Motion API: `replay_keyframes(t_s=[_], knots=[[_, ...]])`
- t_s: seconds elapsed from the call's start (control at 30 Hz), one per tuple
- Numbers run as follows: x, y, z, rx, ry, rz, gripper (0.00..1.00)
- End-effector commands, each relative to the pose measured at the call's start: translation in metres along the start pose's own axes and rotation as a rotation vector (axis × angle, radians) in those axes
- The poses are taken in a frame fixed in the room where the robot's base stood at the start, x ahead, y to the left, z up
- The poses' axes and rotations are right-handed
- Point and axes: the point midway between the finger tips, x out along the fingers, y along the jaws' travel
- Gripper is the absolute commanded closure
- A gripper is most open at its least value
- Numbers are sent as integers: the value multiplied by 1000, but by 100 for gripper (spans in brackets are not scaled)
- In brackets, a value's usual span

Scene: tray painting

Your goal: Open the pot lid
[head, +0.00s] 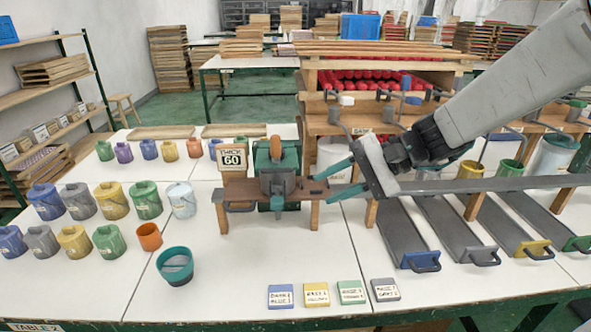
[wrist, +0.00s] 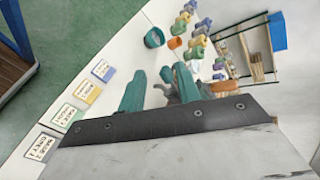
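My gripper (head: 323,186) reaches in from the right in the head view, its two teal fingers apart and nothing seen between them. The fingertips are close to the right side of a small wooden stand (head: 236,190). A grey and green pot-like piece (head: 277,182) with an orange-brown top stands at this stand, left of the fingertips. In the wrist view my fingers (wrist: 158,68) are also apart, with part of the stand's things hidden behind them. I cannot tell which pot the task means.
An open teal pot (head: 175,268) and an orange cup (head: 149,237) stand at the front left. Several label cards (head: 316,295) lie along the front edge. Long grey trays (head: 455,233) fill the right. The white table is clear around the front middle.

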Motion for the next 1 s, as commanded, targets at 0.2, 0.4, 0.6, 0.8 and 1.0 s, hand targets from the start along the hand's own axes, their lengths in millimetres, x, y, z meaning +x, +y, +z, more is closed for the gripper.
replay_keyframes(t_s=[0.2,0.4,0.6,0.8,1.0], knots=[[14,-17,-86,179,58,-272,67],[17,-20,-118,240,96,-369,67],[39,-28,-123,244,97,-376,67],[68,-39,-128,244,97,-374,67],[85,-46,-130,244,98,-375,67]])
